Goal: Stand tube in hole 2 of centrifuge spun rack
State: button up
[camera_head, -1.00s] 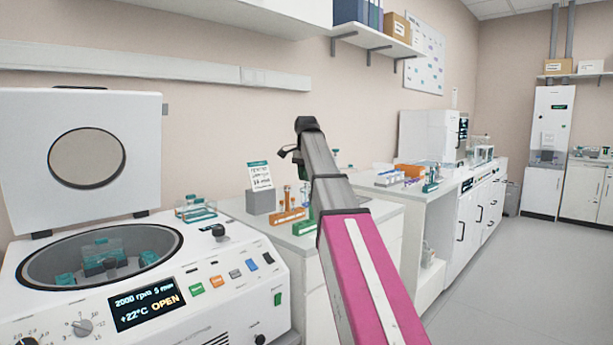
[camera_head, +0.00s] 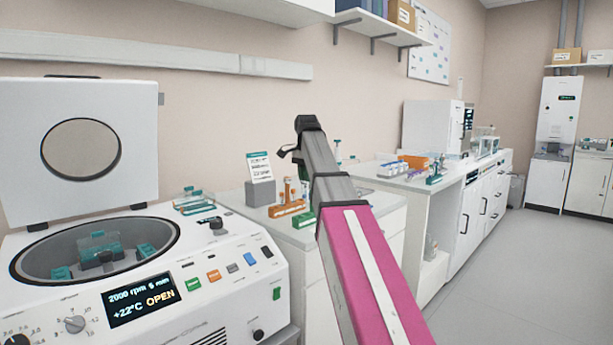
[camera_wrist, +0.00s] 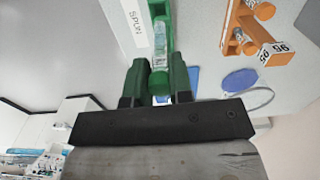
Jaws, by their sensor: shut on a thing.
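My gripper (camera_wrist: 159,82) shows in the wrist view, its two green fingers closed on a clear tube (camera_wrist: 160,45) with a green cap. The tube's far end points at the green rack (camera_wrist: 167,8) beside the white SPUN label (camera_wrist: 133,15). I cannot tell whether the tube's tip is inside a hole, or which hole it lines up with. In the head view a green rack (camera_head: 303,218) shows partly on the counter, with my arm covering its right side. My gripper and the held tube are hidden there.
An orange rack (camera_head: 287,209) holding tubes stands close to the green rack; it also shows in the wrist view (camera_wrist: 262,38). The open centrifuge (camera_head: 225,265) stands at the left. A grey block with a sign (camera_head: 261,192) stands behind the racks.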

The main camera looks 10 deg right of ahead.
aim_at(306, 192)
jog(key=shift+f, duration=0.25)
jog(key=shift+f, duration=1.15)
jog(key=shift+f, duration=1.75)
dwell(0.8)
jog(key=o, duration=0.8)
